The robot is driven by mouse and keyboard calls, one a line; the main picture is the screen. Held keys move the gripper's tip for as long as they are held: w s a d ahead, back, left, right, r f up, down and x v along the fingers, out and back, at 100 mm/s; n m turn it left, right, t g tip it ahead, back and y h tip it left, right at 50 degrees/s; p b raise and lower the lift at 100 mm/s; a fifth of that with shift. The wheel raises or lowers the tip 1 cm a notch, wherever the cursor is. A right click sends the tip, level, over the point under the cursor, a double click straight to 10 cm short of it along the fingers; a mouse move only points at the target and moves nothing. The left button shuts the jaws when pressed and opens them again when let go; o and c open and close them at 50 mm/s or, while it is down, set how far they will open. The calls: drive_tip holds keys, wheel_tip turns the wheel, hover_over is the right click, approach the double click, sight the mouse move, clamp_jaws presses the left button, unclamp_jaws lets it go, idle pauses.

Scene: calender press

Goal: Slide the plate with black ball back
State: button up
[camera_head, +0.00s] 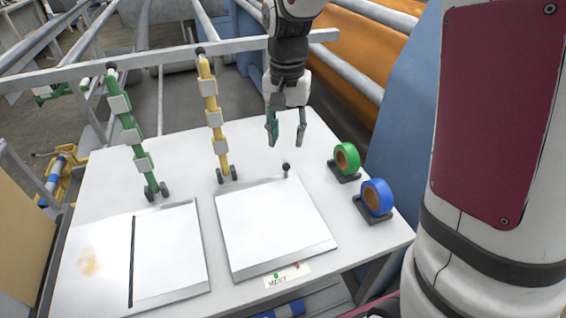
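The plate with the black ball is a white square plate (272,225) in the middle of the white table. Its small black ball (286,167) stands on a short stem at the plate's back edge. My gripper (286,138) hangs above the table, behind and above the ball, pointing down. Its two fingers are apart with nothing between them. It looks clear of the ball, though the exact height is hard to tell. A second white plate (170,250) with a black strip (132,262) and a yellowish stain lies to the left.
On the white table (180,165), a green tape roll (346,158) and a blue tape roll (377,196) stand at the right. Green (127,125) and yellow (213,115) rods with clips slope down behind the plates. A metal bar (150,57) crosses behind. A label (287,277) lies in front.

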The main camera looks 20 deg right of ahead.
sight(286, 169)
wheel_tip(286, 169, down, 11)
drive_tip(key=shift+r, duration=0.2)
drive_tip(key=shift+c, duration=0.2)
clamp_jaws()
